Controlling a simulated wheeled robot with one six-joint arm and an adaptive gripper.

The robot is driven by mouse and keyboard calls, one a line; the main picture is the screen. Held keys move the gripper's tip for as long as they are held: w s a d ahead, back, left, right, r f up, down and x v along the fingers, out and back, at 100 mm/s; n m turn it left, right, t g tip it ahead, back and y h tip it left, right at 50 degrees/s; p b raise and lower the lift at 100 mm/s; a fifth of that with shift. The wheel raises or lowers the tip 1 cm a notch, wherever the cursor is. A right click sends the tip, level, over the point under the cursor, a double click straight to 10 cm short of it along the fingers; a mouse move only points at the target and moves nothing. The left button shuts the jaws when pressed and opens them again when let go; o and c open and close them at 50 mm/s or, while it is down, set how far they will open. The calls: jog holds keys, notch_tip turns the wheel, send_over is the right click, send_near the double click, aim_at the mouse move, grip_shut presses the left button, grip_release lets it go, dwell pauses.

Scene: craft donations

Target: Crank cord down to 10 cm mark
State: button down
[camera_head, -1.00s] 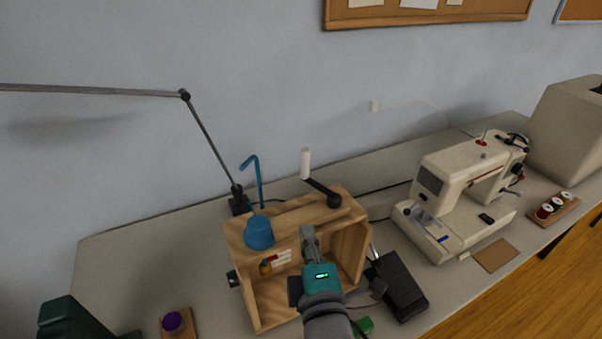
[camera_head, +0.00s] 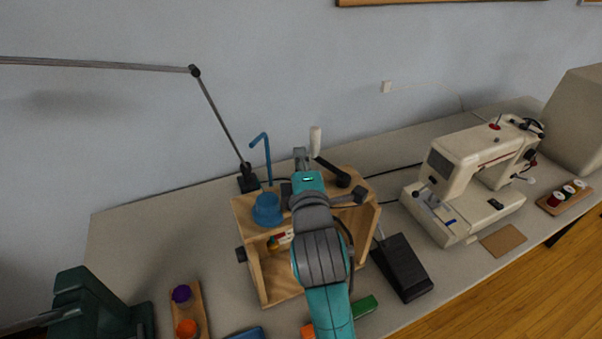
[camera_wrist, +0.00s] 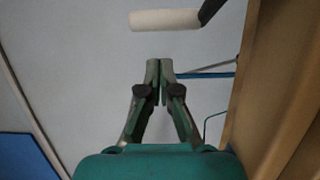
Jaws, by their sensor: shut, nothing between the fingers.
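The crank has an upright white handle (camera_head: 316,141) on a black arm (camera_head: 335,171), fixed on top of an open-fronted wooden box (camera_head: 264,275). My gripper (camera_head: 300,156) is shut and empty, above the box just left of the handle. In the wrist view the closed fingertips (camera_wrist: 160,66) sit apart from the white handle (camera_wrist: 165,19), which lies just beyond them. A small pale card with a red part (camera_head: 286,238) shows inside the box, mostly hidden by my arm. I cannot make out the cord or the 10 cm mark.
A black pedal (camera_head: 403,268) and sewing machine (camera_head: 465,180) are to the right. A spool rack (camera_head: 197,305) is at front left.

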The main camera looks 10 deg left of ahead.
aim_at(313, 148)
jog(key=shift+w+d, duration=0.45)
jog(key=shift+w, duration=0.25)
jog(key=shift+w+d, duration=0.4)
jog(key=shift+w, duration=0.25)
jog(key=shift+w+d, duration=0.1)
jog(key=shift+w, duration=0.4)
